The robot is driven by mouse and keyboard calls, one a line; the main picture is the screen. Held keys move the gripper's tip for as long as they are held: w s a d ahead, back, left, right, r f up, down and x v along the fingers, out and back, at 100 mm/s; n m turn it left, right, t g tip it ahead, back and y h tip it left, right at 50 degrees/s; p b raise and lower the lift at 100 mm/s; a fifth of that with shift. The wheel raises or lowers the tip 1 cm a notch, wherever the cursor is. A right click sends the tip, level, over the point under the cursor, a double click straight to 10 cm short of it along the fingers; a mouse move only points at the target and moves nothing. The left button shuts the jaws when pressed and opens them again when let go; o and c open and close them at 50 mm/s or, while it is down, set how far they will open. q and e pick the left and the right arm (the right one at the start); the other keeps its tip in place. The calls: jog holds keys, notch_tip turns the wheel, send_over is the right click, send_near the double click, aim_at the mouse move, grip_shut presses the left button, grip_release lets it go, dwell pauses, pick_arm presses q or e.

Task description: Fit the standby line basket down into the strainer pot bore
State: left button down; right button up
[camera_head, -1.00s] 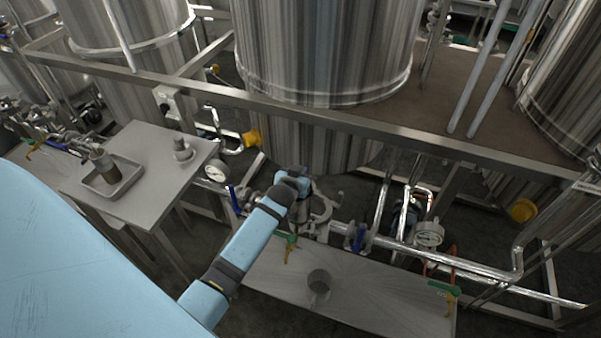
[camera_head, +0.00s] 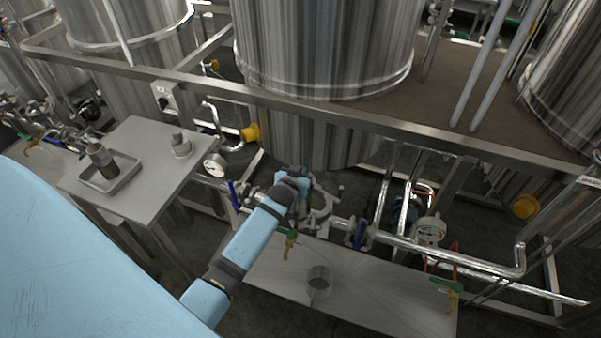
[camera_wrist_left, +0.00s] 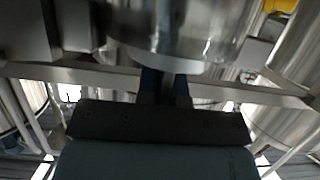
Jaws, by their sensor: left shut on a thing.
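My left gripper (camera_head: 303,186) is at the strainer pot (camera_head: 320,212) on the pipe line, at its upper left. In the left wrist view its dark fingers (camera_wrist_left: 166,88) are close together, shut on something. I take that to be the standby line basket, but the arm hides it in the head view. A shiny metal cylinder (camera_wrist_left: 180,28) shows beyond the fingers; I cannot tell whether it is held. The pot's bore is mostly hidden, so the basket's depth and tilt cannot be told. My right gripper is not in view.
A grey cylindrical cup (camera_head: 319,284) stands on the low bench (camera_head: 375,298). A side table (camera_head: 145,150) holds a tray (camera_head: 97,185) with a brownish cylinder and a knobbed fitting (camera_head: 181,147).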

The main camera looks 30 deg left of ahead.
pick_arm(q)
jog(key=shift+f+b, duration=0.4)
jog(key=shift+f, duration=0.25)
jog(key=c, duration=1.2)
grip_release()
jog(key=v, duration=1.4)
jog(key=shift+b, duration=0.3)
jog(key=s+d+f+m+h+p, duration=0.1)
jog(key=s+d+m+h, duration=0.1)
jog(key=s+d, duration=0.2)
jog(key=s+d+f+m+g+h+p, duration=0.1)
jog(key=s+d+h, duration=0.1)
jog(key=s+d, duration=0.3)
jog(key=s+d+f+m+g+h+p, duration=0.1)
jog(key=s+d+m+h, duration=0.1)
jog(key=s+d, duration=0.3)
jog(key=shift+s+d+f+m, duration=0.15)
jog(key=shift+s+f, duration=0.05)
jog(key=shift+s, duration=0.35)
jog(key=shift+s+d+f+m, duration=0.1)
jog(key=shift+s+f+m, duration=0.05)
jog(key=shift+s, duration=0.4)
